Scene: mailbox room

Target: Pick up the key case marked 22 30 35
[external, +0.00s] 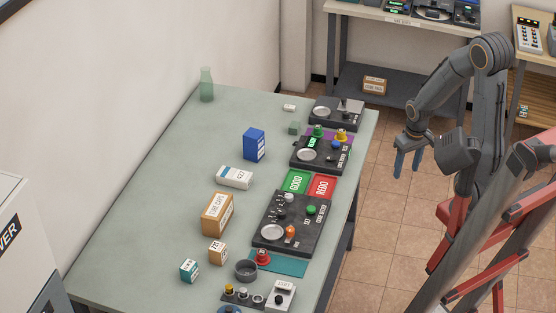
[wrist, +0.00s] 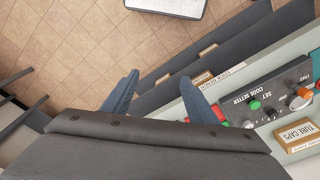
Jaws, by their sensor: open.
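I cannot read the marking 22 30 35 on anything in either view, so I cannot tell which thing is the key case. My gripper (external: 409,164) hangs open and empty in the air to the right of the green table (external: 150,210), fingers pointing down. Its two blue-grey fingers, apart with nothing between them, show in the wrist view (wrist: 163,95). On the table are a blue box (external: 254,145), a white box (external: 234,177), a brown box (external: 217,214), a small tan box (external: 217,252) and a small teal box (external: 189,270).
Dark control panels (external: 290,222) line the table's right side, with green and red pads (external: 296,182) between them. A shelf unit (external: 375,60) is behind. The tiled floor (external: 385,220) beside the table is open.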

